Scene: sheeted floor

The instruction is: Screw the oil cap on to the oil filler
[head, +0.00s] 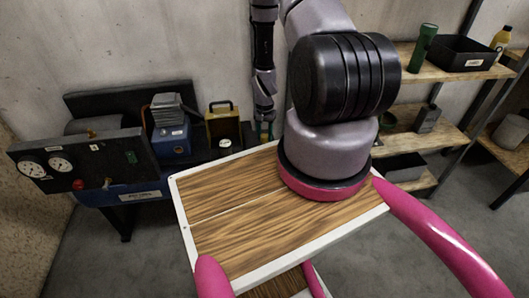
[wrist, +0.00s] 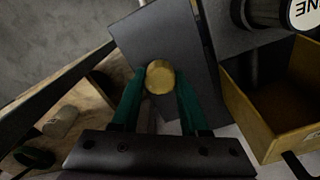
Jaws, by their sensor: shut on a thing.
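My gripper (wrist: 160,90) has green fingers closed on the two sides of a round, brass-coloured piece, which looks like the oil cap (wrist: 160,77). The cap's round face shows between the fingertips in the wrist view, with a dark grey flat surface behind it. In the head view my gripper (head: 264,130) hangs past the wooden top's far edge, right of the yellow box; the cap cannot be made out there. A blue machine with a grey finned top (head: 170,125) stands on the bench at left. I cannot pick out the oil filler in either view.
A yellow open box (head: 222,125) stands between the blue machine and my gripper; it also fills the wrist view's right side (wrist: 265,125). A black gauge panel (head: 85,162) is at left. Shelves (head: 405,143) with bins stand at right. Grey floor is open at lower right.

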